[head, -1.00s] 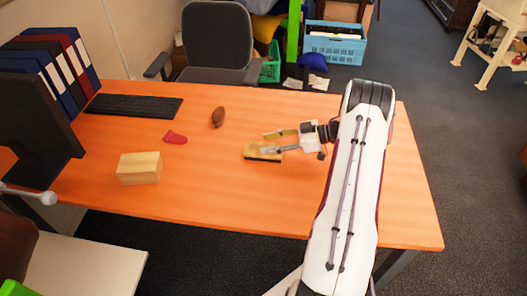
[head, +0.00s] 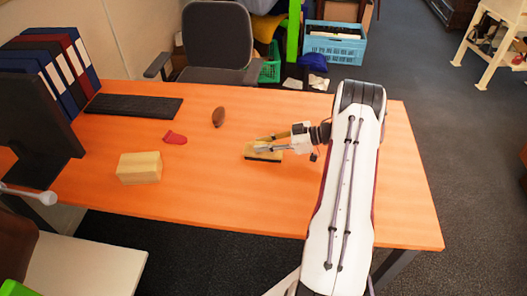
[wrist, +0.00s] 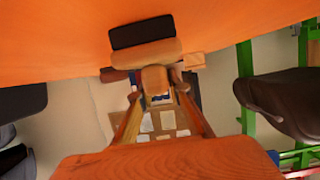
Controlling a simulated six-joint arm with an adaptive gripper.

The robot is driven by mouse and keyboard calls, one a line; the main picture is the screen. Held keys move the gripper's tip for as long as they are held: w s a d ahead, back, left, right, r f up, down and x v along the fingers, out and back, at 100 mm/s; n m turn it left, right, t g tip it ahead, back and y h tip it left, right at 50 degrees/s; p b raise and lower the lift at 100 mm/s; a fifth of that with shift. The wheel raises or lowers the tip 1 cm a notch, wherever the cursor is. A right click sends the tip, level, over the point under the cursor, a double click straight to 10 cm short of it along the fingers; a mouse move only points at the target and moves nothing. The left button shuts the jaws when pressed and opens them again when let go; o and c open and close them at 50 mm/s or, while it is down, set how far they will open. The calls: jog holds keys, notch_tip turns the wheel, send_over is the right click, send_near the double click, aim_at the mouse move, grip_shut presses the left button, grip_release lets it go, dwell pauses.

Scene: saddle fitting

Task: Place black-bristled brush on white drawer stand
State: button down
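The black-bristled brush (head: 261,156) lies on the orange desk, its dark bristles along its front side. In the wrist view the brush (wrist: 145,50) shows a tan wooden body, black bristles at the far side and a short handle pointing towards me. My gripper (head: 262,143) is low at the brush. In the wrist view my gripper (wrist: 157,84) has its two fingers on either side of the handle, partly open; whether they touch it is not clear. A white stand-like surface (head: 95,268) shows at the lower left; I see no drawers on it.
A wooden block (head: 138,168), a red piece (head: 175,137) and a brown oval object (head: 218,117) lie left of the brush on the desk (head: 225,200). A keyboard (head: 133,106), monitor (head: 37,130) and binders (head: 55,65) fill the left end. The front middle is clear.

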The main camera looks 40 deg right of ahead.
aim_at(263, 143)
jog(key=shift+r, duration=0.15)
jog(key=shift+r, duration=4.9)
